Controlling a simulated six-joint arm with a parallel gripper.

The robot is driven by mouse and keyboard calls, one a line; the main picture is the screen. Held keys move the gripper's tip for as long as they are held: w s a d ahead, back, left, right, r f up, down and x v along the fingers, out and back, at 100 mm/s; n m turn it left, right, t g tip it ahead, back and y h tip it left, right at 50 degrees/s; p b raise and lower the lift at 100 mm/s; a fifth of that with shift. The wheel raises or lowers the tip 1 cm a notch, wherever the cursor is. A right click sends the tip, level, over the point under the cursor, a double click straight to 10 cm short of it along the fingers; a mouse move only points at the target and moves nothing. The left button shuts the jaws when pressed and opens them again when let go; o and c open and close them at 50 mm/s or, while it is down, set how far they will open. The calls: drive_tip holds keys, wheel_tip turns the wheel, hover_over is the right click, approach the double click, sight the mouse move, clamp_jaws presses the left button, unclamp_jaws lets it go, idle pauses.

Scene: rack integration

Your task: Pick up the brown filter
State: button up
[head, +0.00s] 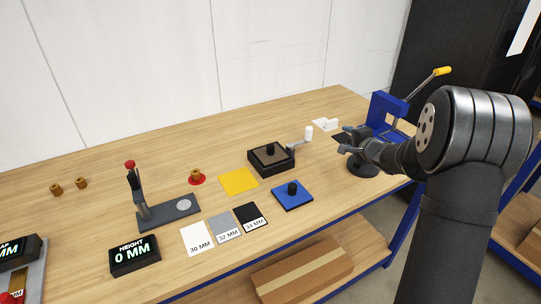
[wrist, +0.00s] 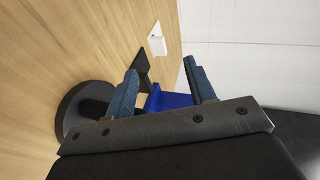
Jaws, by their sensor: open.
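Two small brown filters, one at the left (head: 57,190) and one beside it (head: 81,183), stand on the far left of the table in the head view. A third brown piece (head: 196,175) sits on a red disc (head: 190,181) nearer the middle. My gripper (head: 344,141) is at the right side of the table, far from all of these. In the wrist view its two blue-grey fingers (wrist: 161,72) are apart with nothing between their tips. No brown filter shows in the wrist view.
A grey stand with a red knob (head: 138,190), a height display (head: 134,256), a yellow sheet (head: 239,181), a black box (head: 262,170) and a blue plate (head: 292,205) occupy the middle. A blue press (head: 385,108) stands near my gripper.

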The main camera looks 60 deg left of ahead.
drive_tip(key=a+r+n+t+h, duration=0.1)
drive_tip(key=a+r+t+h, duration=0.15)
drive_tip(key=a, duration=0.25)
wheel_tip(320, 180, up, 8)
drive_tip(key=n+g+h, duration=0.3)
drive_tip(key=n+h, duration=0.5)
drive_tip(key=n, duration=0.1)
hover_over(270, 146)
drive_tip(key=s+d, duration=0.4)
drive_tip(key=d, duration=0.1)
drive_tip(key=shift+t, duration=0.25)
drive_tip(key=x, duration=1.1)
drive_tip(key=shift+w+a+f, duration=0.1)
drive_tip(key=shift+a+f, duration=0.1)
drive_tip(key=shift+x, duration=2.7)
drive_tip(key=shift+c, duration=0.4)
drive_tip(key=c, duration=1)
